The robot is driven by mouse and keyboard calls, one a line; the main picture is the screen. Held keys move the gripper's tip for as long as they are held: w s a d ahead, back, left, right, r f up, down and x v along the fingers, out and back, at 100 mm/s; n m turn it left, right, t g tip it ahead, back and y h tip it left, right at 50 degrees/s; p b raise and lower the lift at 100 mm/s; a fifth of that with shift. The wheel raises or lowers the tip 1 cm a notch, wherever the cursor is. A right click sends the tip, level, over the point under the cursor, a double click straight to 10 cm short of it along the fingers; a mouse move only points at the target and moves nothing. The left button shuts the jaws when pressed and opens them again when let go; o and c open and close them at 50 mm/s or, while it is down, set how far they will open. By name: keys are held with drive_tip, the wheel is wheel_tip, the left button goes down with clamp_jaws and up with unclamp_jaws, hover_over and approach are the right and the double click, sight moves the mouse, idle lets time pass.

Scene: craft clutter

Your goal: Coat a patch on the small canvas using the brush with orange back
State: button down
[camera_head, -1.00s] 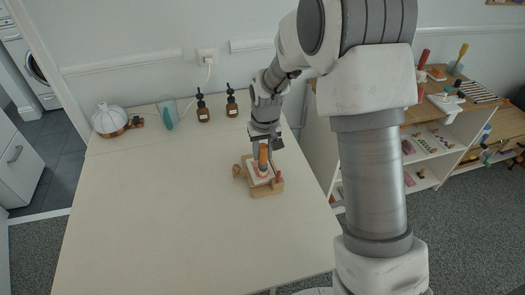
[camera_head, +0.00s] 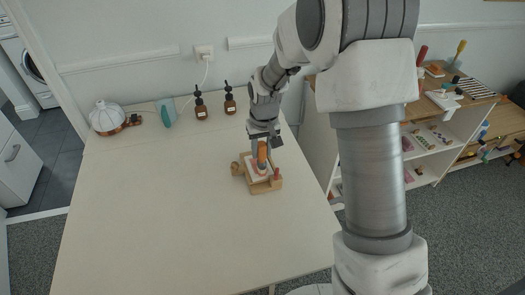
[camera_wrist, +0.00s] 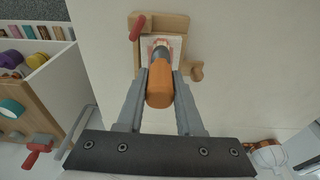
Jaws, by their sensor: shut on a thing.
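My gripper (camera_wrist: 160,76) is shut on the orange-backed brush (camera_wrist: 160,88), with one finger on each side of its handle. In the head view my gripper (camera_head: 263,146) is above the small canvas, with the orange handle (camera_head: 262,154) pointing down to it. The small white canvas (camera_head: 254,172) lies on a wooden holder (camera_head: 265,189). In the wrist view the brush's grey ferrule reaches over the canvas (camera_wrist: 174,42), and pinkish-orange colour shows around its tip. I cannot tell paint from bristles there, nor whether the tip touches.
A red peg-like piece (camera_head: 277,173) stands at the holder's right, and a round wooden knob (camera_head: 235,168) at its left. Two brown bottles (camera_head: 201,108), a teal item (camera_head: 167,112) and a white ribbed lamp (camera_head: 104,117) stand at the back. The table's (camera_head: 170,220) left and front are clear.

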drive_tip(key=shift+w+a, duration=0.15)
drive_tip(key=shift+w, duration=0.4)
drive_tip(key=shift+w+a, duration=0.15)
drive_tip(key=shift+w, duration=0.35)
drive_tip(key=shift+w, duration=0.1)
drive_tip(key=shift+w+a, duration=0.15)
drive_tip(key=shift+w, duration=0.45)
wheel_tip(320, 180, up, 7)
drive_tip(key=p, duration=0.5)
drive_tip(key=shift+s, duration=0.15)
